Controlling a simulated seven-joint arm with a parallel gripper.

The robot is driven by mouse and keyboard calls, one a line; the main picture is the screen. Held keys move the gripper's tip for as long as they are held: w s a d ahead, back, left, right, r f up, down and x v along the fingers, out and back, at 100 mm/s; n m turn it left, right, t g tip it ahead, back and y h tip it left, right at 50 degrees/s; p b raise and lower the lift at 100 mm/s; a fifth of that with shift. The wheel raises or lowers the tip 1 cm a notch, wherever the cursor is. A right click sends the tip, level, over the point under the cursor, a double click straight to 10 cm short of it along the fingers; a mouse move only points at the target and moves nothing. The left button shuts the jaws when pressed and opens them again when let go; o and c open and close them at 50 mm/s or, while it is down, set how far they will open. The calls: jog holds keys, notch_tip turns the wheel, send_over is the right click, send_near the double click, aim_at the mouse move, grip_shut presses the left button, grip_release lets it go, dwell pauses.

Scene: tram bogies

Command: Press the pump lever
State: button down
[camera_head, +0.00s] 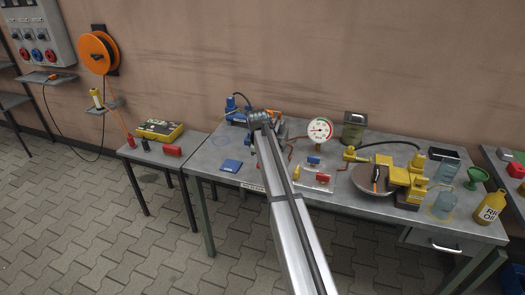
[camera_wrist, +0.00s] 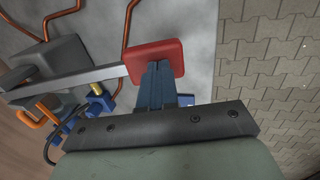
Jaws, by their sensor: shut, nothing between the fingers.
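The pump lever is a grey bar (camera_wrist: 85,77) ending in a red pad (camera_wrist: 174,47) in the wrist view. It runs left from the pad toward grey blocks. My gripper (camera_wrist: 156,68) is shut and empty, its blue-grey fingertips overlapping the red pad's lower part in the picture. They look at or very close to the pad; I cannot tell whether they touch. In the head view my arm covers the lever and fingers. Blue equipment (camera_head: 237,114) shows beside my wrist at the bench's back left.
Copper pipes (camera_wrist: 128,22) and a blue fitting with a brass part (camera_wrist: 97,98) lie near the lever. On the bench (camera_head: 215,160), a gauge (camera_head: 319,130), a yellow device (camera_head: 408,180) and an oil bottle (camera_head: 490,208) stand to the right. A blue plate (camera_head: 231,166) lies front left.

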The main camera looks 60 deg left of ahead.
jog(key=shift+f, duration=0.8)
jog(key=v, duration=1.5)
jog(key=shift+s+d, duration=0.25)
jog(key=shift+f, duration=0.1)
